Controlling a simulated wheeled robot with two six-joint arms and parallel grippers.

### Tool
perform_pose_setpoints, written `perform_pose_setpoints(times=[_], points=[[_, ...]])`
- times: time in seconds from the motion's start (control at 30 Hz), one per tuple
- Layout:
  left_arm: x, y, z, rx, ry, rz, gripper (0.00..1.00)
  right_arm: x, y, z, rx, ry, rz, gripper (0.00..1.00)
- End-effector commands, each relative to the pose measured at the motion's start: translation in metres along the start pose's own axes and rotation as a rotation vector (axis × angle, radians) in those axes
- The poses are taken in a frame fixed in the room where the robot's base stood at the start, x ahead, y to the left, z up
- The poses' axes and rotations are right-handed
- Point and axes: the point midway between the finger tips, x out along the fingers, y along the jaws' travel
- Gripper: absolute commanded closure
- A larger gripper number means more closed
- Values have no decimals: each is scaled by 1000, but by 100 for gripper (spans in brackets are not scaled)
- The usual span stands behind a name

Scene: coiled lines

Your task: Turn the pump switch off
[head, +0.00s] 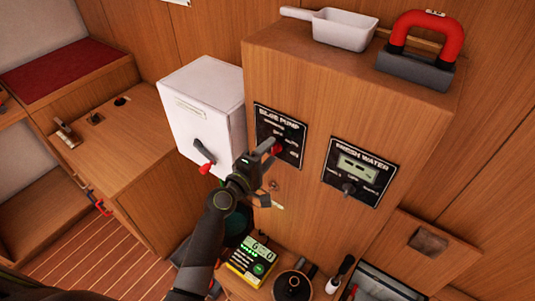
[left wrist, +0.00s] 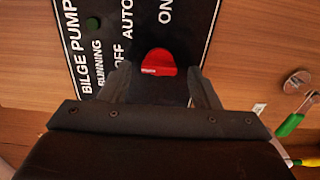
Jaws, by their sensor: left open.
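The black bilge pump panel (head: 292,122) is on the upright wooden cabinet face. It fills the top of the left wrist view (left wrist: 92,22), with the words OFF, AUTO and ON running sideways. Its red switch knob (left wrist: 160,60) sits below AUTO and ON in that view; I cannot tell which word it points at. In the head view the knob (head: 277,149) shows partly past my gripper. My left gripper (head: 268,156) is open at the panel, one finger on each side of the knob. I cannot tell whether the fingers touch it. My right gripper is not in view.
A white box (head: 203,100) with a red-tipped lever stands left of the panel. A fresh water panel (head: 360,170) is to the right. A white scoop (head: 344,30) and a red-handled tool (head: 430,38) lie on top. A yellow-green meter (head: 251,262) sits below.

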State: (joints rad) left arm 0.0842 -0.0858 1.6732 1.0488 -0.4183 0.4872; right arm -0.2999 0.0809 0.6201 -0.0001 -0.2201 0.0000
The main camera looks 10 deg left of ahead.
Motion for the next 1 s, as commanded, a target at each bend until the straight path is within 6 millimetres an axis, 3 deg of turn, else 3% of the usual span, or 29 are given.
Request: perform_pose_setpoints(times=[0.2, 0.37, 1.0], points=[[-3, 0, 0, 1, 1, 2, 44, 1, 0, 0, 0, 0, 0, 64], [-22, -1, 0, 1, 1, 1, 44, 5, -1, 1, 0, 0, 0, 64], [-150, -3, 0, 3, 0, -1, 44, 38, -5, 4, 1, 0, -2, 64]])
